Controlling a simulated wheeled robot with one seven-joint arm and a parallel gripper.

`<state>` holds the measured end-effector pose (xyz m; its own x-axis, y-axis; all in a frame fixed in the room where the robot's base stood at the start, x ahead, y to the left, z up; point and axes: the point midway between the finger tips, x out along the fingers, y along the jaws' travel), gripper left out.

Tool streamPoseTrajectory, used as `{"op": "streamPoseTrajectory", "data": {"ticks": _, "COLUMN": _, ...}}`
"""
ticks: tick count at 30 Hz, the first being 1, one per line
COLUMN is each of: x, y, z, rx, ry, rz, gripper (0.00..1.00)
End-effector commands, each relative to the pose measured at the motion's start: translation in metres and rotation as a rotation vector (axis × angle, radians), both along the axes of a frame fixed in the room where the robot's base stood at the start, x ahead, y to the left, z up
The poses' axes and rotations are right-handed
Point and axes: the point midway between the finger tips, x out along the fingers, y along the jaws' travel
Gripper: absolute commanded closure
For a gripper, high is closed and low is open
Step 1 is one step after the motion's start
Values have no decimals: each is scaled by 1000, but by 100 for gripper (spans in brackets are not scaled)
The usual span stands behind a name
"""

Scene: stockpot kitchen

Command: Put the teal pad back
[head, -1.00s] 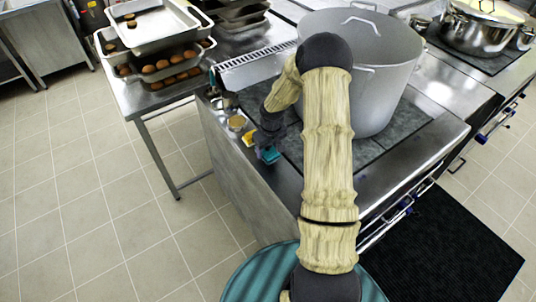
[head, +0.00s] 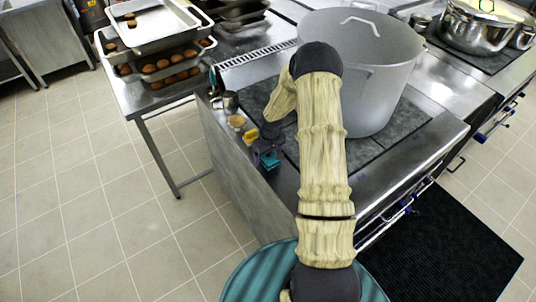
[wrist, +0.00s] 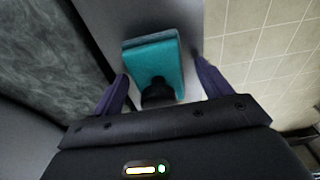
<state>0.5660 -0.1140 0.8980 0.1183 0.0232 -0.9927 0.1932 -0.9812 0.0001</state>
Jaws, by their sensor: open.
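The teal pad (head: 269,160) is at the left edge of the steel counter, beside the dark stove top. In the wrist view the teal pad (wrist: 155,52) is a flat block with a black knob-like part (wrist: 157,93) on its near end. My gripper (head: 270,142) is at the pad in the head view, partly hidden by its own dark wrist. In the wrist view my gripper (wrist: 160,75) is open, with one purple finger on each side of the pad. I see gaps between fingers and pad; I cannot tell the height between them.
A yellow item (head: 251,137), a tan round item (head: 237,121) and a small metal cup (head: 230,99) line the counter edge behind the pad. A large grey pot (head: 385,80) stands right of my arm. Trays of brown rolls (head: 165,68) are at left. Tiled floor is open at left.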

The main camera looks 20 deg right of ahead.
Motion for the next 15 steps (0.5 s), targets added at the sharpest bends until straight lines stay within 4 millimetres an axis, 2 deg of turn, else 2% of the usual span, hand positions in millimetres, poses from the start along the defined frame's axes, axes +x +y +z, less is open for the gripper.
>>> {"op": "streamPoseTrajectory", "data": {"ticks": 8, "x": 0, "y": -2, "z": 11, "rx": 0, "ry": -3, "rz": -4, "gripper": 22}}
{"op": "streamPoseTrajectory", "data": {"ticks": 15, "x": -5, "y": -3, "z": 48, "rx": -2, "ry": -4, "rz": -3, "gripper": 22}}
